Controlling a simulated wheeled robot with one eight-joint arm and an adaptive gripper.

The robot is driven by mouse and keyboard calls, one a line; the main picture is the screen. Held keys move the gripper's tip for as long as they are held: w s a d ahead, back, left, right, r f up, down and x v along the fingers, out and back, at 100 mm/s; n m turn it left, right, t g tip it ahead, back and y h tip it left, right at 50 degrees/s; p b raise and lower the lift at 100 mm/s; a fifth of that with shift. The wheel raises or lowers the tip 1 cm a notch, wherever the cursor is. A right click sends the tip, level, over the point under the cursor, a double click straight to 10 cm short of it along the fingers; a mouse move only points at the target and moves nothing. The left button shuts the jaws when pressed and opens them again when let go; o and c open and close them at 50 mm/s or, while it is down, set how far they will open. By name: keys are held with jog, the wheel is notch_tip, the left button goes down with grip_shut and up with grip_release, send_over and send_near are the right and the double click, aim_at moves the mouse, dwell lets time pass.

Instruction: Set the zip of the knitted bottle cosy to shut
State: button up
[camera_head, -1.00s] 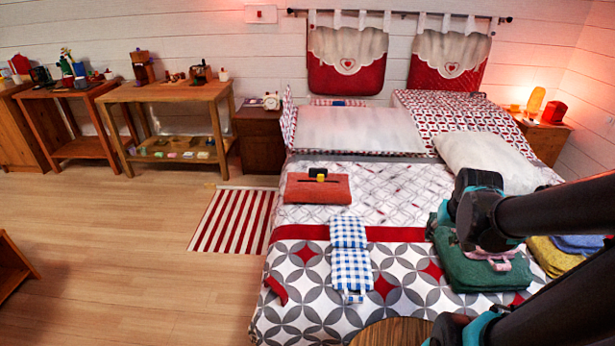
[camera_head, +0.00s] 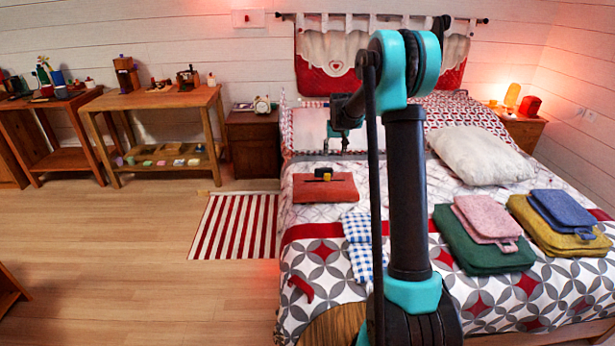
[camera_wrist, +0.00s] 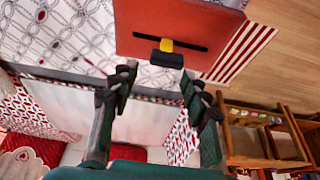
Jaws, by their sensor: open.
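A flat orange-red piece (camera_head: 325,188) lies on the bed and appears to be the knitted bottle cosy. In the wrist view the cosy (camera_wrist: 222,30) has a straight dark slit, seemingly the zip (camera_wrist: 145,36). A yellow tab (camera_wrist: 167,45) sits near the middle of the slit, with a black block (camera_wrist: 167,59) beside it. In the head view the tab and block show small on top of the cosy. My gripper (camera_head: 334,150) is open and empty, above the bed behind the cosy in the head view. Its fingers (camera_wrist: 160,86) show apart in the wrist view, not touching the cosy.
A blue-checked cloth (camera_head: 360,240) lies in front of the cosy, partly behind my arm. Green (camera_head: 470,250), pink (camera_head: 485,218), yellow (camera_head: 560,240) and blue (camera_head: 562,208) folded pieces lie to the right. A white pillow (camera_head: 482,155) is behind them.

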aim_at(327, 174)
jog(key=x, duration=0.6)
jog(key=a+x, duration=0.1)
jog(key=x, duration=0.5)
jog(key=w+x, duration=0.1)
jog(key=x, duration=0.5)
jog(key=shift+w+a+r, duration=0.1)
jog(key=shift+a, duration=0.25)
grip_shut()
